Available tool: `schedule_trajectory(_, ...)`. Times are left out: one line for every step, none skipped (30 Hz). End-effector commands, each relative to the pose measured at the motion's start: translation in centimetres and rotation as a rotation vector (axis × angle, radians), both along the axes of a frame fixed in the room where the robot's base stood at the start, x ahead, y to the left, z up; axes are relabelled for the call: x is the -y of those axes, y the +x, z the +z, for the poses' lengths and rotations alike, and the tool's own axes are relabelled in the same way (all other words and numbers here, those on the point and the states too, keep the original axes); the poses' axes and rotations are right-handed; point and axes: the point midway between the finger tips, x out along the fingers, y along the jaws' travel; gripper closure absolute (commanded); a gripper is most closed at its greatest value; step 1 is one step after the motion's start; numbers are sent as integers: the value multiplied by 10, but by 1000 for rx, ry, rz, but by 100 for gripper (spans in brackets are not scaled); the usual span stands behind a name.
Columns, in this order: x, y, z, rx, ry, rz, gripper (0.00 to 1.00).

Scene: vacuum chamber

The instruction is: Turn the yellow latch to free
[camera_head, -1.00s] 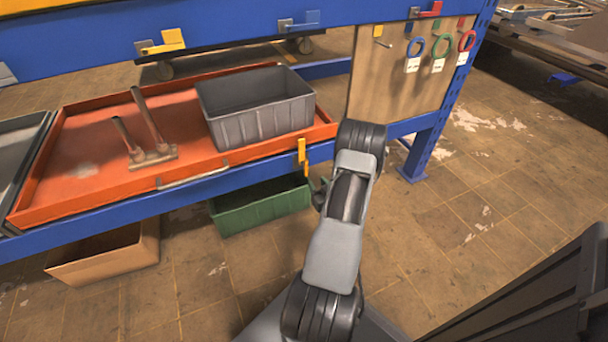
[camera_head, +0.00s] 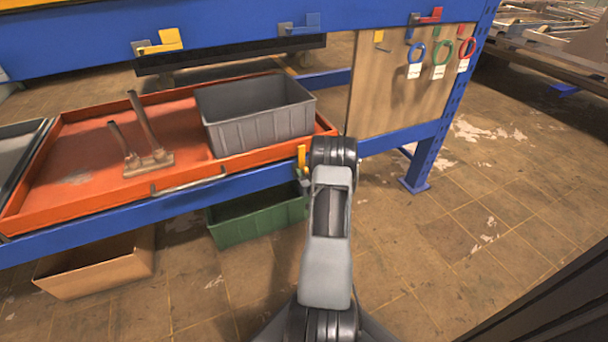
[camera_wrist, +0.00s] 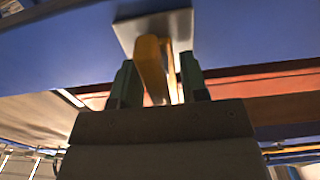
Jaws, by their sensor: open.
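A yellow latch (camera_head: 302,157) stands upright on the front of the lower blue beam, by the right end of the orange tray. In the wrist view a yellow lever (camera_wrist: 151,68) projects from a grey plate (camera_wrist: 127,32) on a blue beam; it appears to be this latch. My gripper (camera_wrist: 160,82) is open, with one green-grey finger on each side of the lever. I cannot tell whether either finger touches it. In the head view my arm hides most of the gripper. Another yellow latch (camera_head: 160,42) sits on a grey plate on the upper beam, its arm pointing sideways.
The orange tray (camera_head: 75,178) holds a grey bin (camera_head: 258,135) and a brown double-handled tool (camera_head: 148,150). A green bin (camera_head: 255,218) and a cardboard box (camera_head: 95,268) lie below. Blue and red latches sit on the upper beam. Floor at right is open.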

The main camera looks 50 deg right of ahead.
Motion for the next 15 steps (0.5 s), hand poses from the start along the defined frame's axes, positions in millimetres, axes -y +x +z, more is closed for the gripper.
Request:
schedule_trajectory(1,2,-1,0,0,0,60)
schedule_trajectory(1,3,0,0,0,0,60)
schedule_trajectory(2,4,0,1,0,-1,60)
schedule_trajectory(2,4,0,1,0,-1,60)
schedule_trajectory(2,5,0,1,0,-1,60)
schedule_trajectory(2,5,0,1,0,-1,60)
schedule_trajectory(2,5,0,1,0,-1,60)
schedule_trajectory(2,5,0,1,0,-1,60)
schedule_trajectory(2,5,0,0,0,0,60)
schedule_trajectory(2,5,0,0,0,0,60)
schedule_trajectory(2,5,0,0,0,0,60)
schedule_trajectory(2,5,0,0,0,0,61)
schedule_trajectory(2,5,0,0,0,0,63)
schedule_trajectory(2,5,0,0,0,0,66)
schedule_trajectory(2,5,0,0,0,0,70)
